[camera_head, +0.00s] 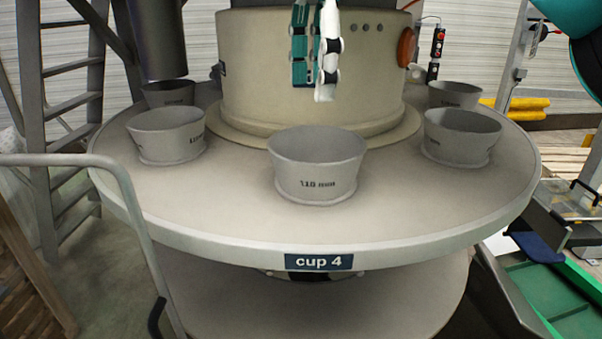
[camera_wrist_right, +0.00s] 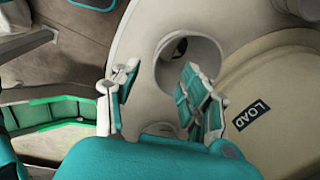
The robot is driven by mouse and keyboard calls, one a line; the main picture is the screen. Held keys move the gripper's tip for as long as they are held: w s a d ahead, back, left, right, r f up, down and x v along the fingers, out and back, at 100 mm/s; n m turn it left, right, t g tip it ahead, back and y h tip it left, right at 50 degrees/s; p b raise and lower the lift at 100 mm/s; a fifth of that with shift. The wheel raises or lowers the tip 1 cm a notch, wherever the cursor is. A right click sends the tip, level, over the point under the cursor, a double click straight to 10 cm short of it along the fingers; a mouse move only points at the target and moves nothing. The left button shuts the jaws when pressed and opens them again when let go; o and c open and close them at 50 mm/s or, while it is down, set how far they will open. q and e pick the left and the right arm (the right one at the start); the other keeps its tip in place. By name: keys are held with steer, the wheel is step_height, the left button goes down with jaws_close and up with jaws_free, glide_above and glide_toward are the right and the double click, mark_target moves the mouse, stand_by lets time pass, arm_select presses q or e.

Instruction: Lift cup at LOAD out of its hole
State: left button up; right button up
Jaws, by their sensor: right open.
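In the right wrist view, a round pale grey cup (camera_wrist_right: 207,48) opens toward the camera, with a dark spot inside. The LOAD label (camera_wrist_right: 252,115) is on the pale drum beside it. In the head view, the front cup (camera_head: 317,165), marked 110 mm, stands upright in the turntable (camera_head: 230,215), above the sign cup 4. The LOAD label does not show there. My right gripper (camera_head: 314,88) is open and empty, fingers down, above and behind the front cup. In the wrist view its fingers (camera_wrist_right: 160,100) are apart; one overlaps the cup's lower edge. Contact cannot be told. My left gripper is not in view.
Other cups stand around the turntable, at left (camera_head: 165,136) and right (camera_head: 462,137). The central drum (camera_head: 260,90) rises close behind my right gripper. A dark cylinder (camera_head: 158,40) hangs over the back left cup. A grey handrail (camera_head: 125,185) stands at front left.

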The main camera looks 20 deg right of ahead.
mark_target(323, 164)
steer(key=shift+h, duration=0.6)
steer(key=f+b, duration=0.1)
steer(key=f, duration=0.3)
steer(key=w+d+f+b, duration=0.1)
steer(key=f, duration=0.3)
steer(key=f+b, duration=0.2)
steer(key=f, duration=0.2)
steer(key=shift+w+d+f, duration=0.1)
steer(key=shift+w+d, duration=0.2)
steer(key=shift+d, duration=0.05)
steer(key=f, duration=0.1)
steer(key=d+f, duration=0.1)
steer(key=f, duration=0.1)
steer(key=w+f, duration=0.1)
steer(key=f, duration=0.1)
steer(key=shift+d, duration=0.25)
steer(key=shift+a, duration=0.1)
steer(key=shift+c, duration=0.5)
jaws_close()
steer(key=shift+r, duration=0.1)
